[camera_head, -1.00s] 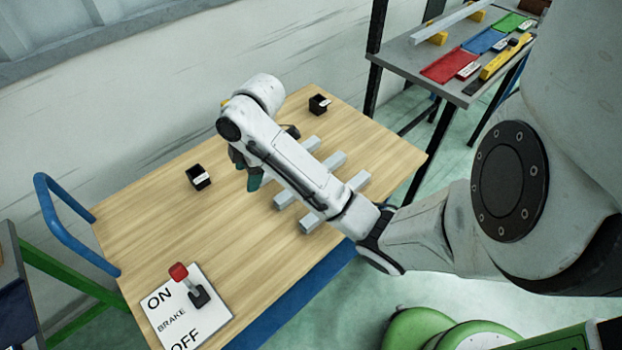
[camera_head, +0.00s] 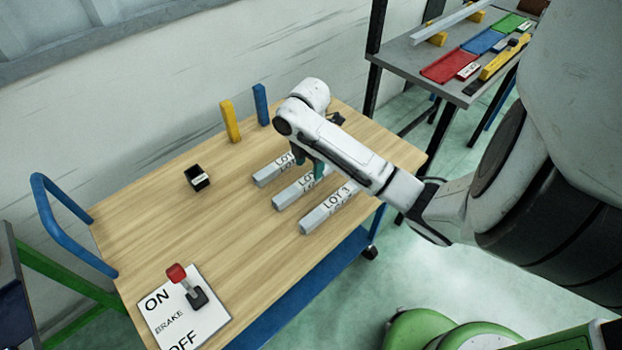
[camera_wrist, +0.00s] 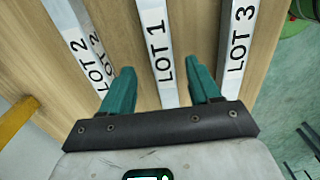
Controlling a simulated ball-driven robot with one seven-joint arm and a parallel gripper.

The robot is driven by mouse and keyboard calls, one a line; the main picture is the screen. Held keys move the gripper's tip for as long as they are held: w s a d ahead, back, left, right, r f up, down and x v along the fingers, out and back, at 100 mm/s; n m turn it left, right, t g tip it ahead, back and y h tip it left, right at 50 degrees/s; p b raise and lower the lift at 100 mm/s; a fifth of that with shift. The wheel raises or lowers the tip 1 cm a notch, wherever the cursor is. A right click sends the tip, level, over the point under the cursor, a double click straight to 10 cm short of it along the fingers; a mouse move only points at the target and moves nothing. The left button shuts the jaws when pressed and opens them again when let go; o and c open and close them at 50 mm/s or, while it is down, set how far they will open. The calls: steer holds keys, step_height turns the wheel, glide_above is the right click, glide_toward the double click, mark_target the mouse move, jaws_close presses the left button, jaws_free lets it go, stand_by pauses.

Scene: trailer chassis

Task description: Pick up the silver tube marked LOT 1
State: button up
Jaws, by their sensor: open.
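The silver tube marked LOT 1 is in the middle of three parallel tubes. In the wrist view LOT 1 (camera_wrist: 157,55) runs between my two teal fingers, with its label facing up. My gripper (camera_wrist: 161,84) is open, with a finger on either side of LOT 1 and gaps between. In the head view my gripper (camera_head: 310,166) is over the tubes, partly hidden by my arm. The middle tube (camera_head: 284,198) shows there, its label partly covered. Contact and exact height cannot be told.
The tube LOT 2 (camera_wrist: 82,45) is left and LOT 3 (camera_wrist: 236,50) right of LOT 1. On the wooden cart top (camera_head: 200,250) are a black box (camera_head: 198,177), yellow block (camera_head: 230,121), blue block (camera_head: 261,104) and brake lever (camera_head: 187,285). The cart's left middle is clear.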

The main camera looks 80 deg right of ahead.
mark_target(311, 176)
steer(key=f, duration=0.2)
steer(key=f+p, duration=0.1)
steer(key=f, duration=0.2)
steer(key=shift+s+d, duration=0.1)
steer(key=shift+s, duration=0.1)
jaws_close()
stand_by(0.4)
